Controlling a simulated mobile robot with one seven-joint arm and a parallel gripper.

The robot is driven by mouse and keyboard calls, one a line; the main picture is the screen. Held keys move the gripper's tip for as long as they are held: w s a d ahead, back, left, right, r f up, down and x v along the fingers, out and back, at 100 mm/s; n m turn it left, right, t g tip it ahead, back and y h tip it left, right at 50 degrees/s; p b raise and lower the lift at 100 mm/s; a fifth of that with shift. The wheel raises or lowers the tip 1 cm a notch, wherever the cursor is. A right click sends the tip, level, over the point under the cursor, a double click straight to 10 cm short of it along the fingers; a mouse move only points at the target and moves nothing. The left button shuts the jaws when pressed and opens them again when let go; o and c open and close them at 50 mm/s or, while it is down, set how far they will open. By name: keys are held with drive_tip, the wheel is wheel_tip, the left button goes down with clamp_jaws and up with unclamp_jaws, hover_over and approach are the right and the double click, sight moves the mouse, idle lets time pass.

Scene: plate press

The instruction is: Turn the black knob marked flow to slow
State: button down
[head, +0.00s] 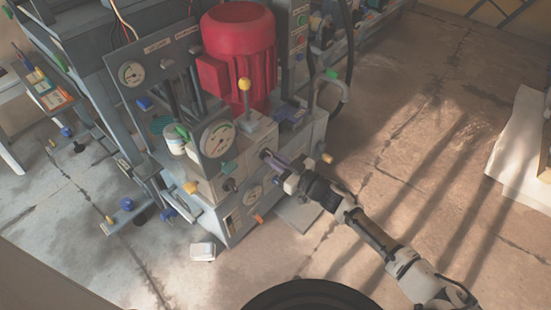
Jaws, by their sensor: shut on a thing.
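My gripper (271,160) reaches in from the lower right to the front of the grey hydraulic unit (242,216). Its jaws are shut on a small dark knob at the upper right of that face. The jaws hide most of the knob, and its pointer and flow and slow markings cannot be read. Another dark knob (229,185) shows to the left of my gripper, apart from it.
A red motor (238,50) stands on the unit. A white box (203,250) lies on the floor.

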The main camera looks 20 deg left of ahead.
drive_tip(key=shift+s+n+p, duration=0.2)
drive_tip(key=shift+n+p, duration=1.75)
drive_tip(key=shift+n, duration=2.25)
drive_tip(key=shift+f, duration=0.1)
drive_tip(key=c, duration=1.5)
unclamp_jaws()
drive_tip(key=shift+o, duration=0.2)
drive_tip(key=shift+d, duration=0.1)
drive_tip(key=p+v, duration=0.1)
drive_tip(key=v, duration=1.2)
drive_tip(key=shift+d, duration=0.3)
